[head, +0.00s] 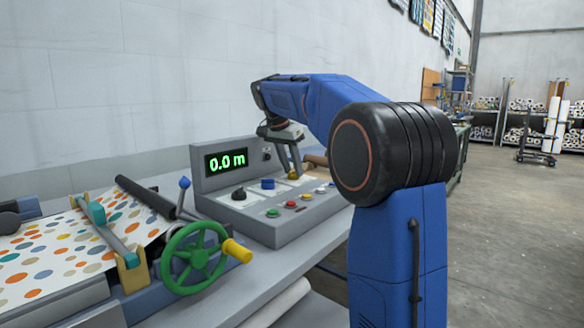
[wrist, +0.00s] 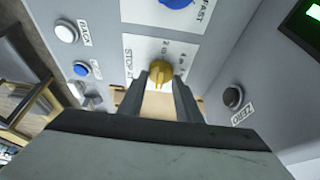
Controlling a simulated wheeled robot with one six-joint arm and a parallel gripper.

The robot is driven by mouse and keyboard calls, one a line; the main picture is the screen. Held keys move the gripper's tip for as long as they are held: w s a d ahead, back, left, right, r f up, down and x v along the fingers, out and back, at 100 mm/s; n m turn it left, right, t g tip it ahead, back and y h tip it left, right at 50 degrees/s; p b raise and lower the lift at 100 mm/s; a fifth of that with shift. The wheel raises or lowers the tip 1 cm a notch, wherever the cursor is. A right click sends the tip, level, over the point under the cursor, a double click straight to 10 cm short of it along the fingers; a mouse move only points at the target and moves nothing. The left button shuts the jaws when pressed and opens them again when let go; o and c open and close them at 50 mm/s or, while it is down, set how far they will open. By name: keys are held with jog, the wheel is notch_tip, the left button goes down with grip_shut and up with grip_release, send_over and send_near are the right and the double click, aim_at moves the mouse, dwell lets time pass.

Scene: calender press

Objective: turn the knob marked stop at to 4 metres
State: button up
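The yellow knob (wrist: 160,74) sits on a white plate lettered STOP AT, with small numbers beside it that are too small to read surely. Its raised bar runs roughly up and down in the wrist view. In the head view the yellow knob (head: 293,175) is on the grey console, partly hidden by my fingers. My gripper (wrist: 167,80) has its two fingers apart, with a gap between them, and the tips are close to the knob. I cannot tell whether they touch it. My gripper (head: 294,174) points down at the console.
The console display (head: 226,161) reads 0.0 m. A blue knob (head: 268,184), a black knob (head: 238,193) and several push buttons (head: 291,205) lie close by. A green handwheel (head: 194,258) and a dotted sheet (head: 60,250) are at the left.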

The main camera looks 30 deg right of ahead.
jog(key=shift+n, duration=0.3)
jog(key=n+t, duration=0.1)
jog(key=n, duration=0.2)
jog(key=n+t+y, duration=0.1)
jog(key=n, duration=0.2)
jog(key=shift+s+d, duration=0.2)
jog(key=n+y, duration=0.1)
jog(key=n, duration=0.2)
jog(key=shift+d+n+t+y, duration=0.1)
jog(key=shift+n+t+y, duration=0.3)
jog(key=n+y, duration=0.1)
jog(key=n, duration=0.2)
jog(key=shift+d+n, duration=0.15)
jog(key=shift+n, duration=0.15)
jog(key=n+y, duration=0.1)
jog(key=n, duration=0.2)
jog(key=n+y, duration=0.1)
jog(key=n, duration=0.2)
jog(key=shift+d+y, duration=0.15)
jog(key=shift+y, duration=0.25)
jog(key=n+g, duration=0.1)
jog(key=n, duration=0.2)
jog(key=n+g+y, duration=0.1)
jog(key=n, duration=0.2)
jog(key=shift+w+d+n+y, duration=0.2)
jog(key=shift+n+y, duration=0.1)
jog(key=shift+n, duration=0.1)
jog(key=shift+g, duration=0.3)
